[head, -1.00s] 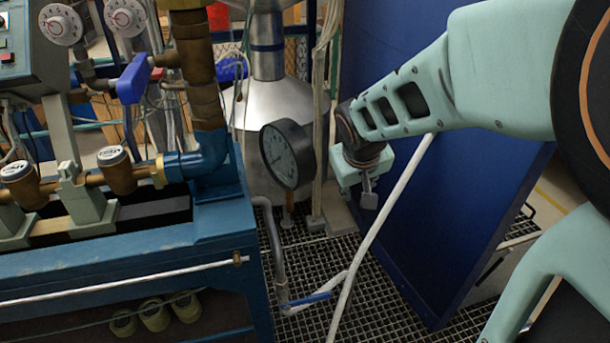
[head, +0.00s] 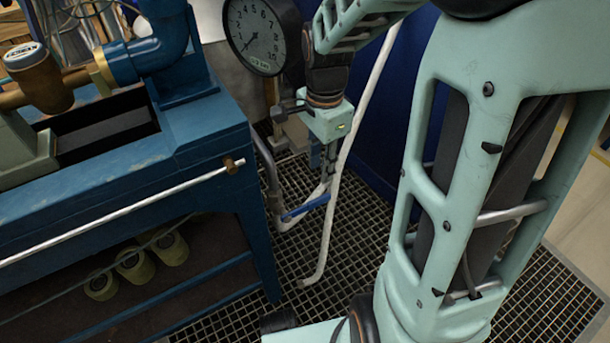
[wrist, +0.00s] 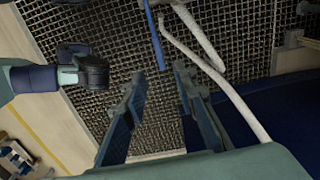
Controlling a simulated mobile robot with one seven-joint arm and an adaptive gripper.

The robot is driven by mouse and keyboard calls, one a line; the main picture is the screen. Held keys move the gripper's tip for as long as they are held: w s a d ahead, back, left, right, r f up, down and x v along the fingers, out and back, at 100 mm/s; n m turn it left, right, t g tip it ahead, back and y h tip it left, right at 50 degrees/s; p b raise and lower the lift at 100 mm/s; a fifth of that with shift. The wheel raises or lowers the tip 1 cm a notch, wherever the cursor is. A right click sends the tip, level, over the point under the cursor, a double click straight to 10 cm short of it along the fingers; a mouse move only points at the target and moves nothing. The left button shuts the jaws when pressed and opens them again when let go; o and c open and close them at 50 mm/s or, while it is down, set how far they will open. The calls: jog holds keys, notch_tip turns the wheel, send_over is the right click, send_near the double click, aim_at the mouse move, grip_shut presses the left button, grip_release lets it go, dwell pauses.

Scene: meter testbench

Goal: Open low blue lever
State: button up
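The low blue lever (head: 306,208) is a thin blue bar on a pipe low over the floor grating, right of the blue bench. It also shows in the wrist view as a blue strip (wrist: 157,38) at the top, its near end close to the gap between my fingertips. My gripper (head: 323,172) points down just above the lever in the head view. In the wrist view its two fingers (wrist: 158,78) are spread apart with nothing between them. I cannot tell the exact height gap between fingertips and lever.
A pale pipe (head: 338,205) rises right beside the lever. A round black gauge (head: 262,35) stands above and left of my gripper. The blue bench (head: 225,150) is at the left. A dark blue panel (head: 385,130) stands behind; open grating (head: 345,265) lies in front.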

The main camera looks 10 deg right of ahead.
aim_at(319, 198)
notch_tip(319, 198, down, 11)
jog(key=b, duration=0.4)
grip_shut()
dwell(0.5)
